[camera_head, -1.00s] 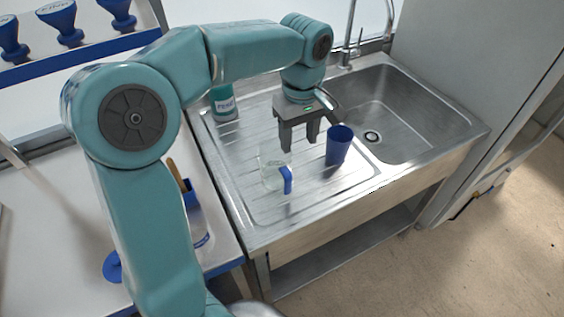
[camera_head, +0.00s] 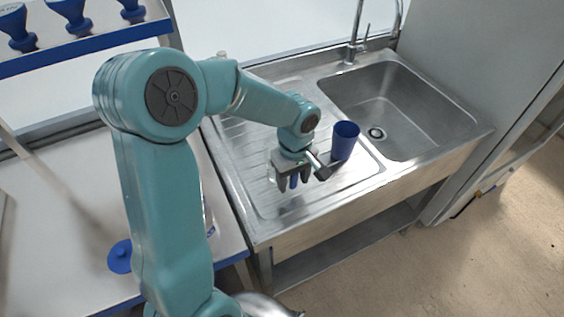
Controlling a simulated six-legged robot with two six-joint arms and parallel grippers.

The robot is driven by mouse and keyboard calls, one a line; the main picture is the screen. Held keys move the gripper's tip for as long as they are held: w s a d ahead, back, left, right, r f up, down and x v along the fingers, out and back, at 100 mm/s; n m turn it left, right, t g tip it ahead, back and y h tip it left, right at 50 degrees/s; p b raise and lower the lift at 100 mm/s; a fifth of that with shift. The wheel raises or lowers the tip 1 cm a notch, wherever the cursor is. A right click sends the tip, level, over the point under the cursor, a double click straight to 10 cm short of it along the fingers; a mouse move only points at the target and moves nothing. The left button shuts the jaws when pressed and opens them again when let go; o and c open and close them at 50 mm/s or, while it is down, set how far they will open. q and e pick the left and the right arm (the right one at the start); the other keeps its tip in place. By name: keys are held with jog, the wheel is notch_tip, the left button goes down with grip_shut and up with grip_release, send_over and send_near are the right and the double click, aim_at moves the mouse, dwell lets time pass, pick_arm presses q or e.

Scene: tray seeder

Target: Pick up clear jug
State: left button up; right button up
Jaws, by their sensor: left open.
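The clear jug (camera_head: 272,175) stands on the ribbed drainboard of the steel sink unit, and its blue handle (camera_head: 294,181) shows between my gripper's fingers. Most of the jug is hidden behind the gripper and hard to make out. My left gripper (camera_head: 293,185) is open and points down at the jug's handle, with fingers on either side of it in the picture. I cannot tell whether they touch it. My right gripper is not in view.
A blue cup (camera_head: 345,141) stands on the drainboard close to the right of my gripper. The sink basin (camera_head: 395,115) lies further right, with a faucet (camera_head: 357,40) behind. A blue lid-like object (camera_head: 121,257) lies on the left counter. Bare drainboard lies in front of the jug.

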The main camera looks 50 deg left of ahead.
pick_arm(q)
jog(key=shift+s+a+f, duration=0.1)
jog(key=shift+s+f, duration=0.05)
jog(key=shift+f, duration=0.15)
jog(key=shift+w+f, duration=0.2)
jog(key=shift+w, duration=0.2)
jog(key=shift+c, duration=1.2)
jog(key=shift+s+r, duration=0.15)
jog(key=shift+s, duration=0.1)
grip_shut()
jog(key=shift+w, duration=0.25)
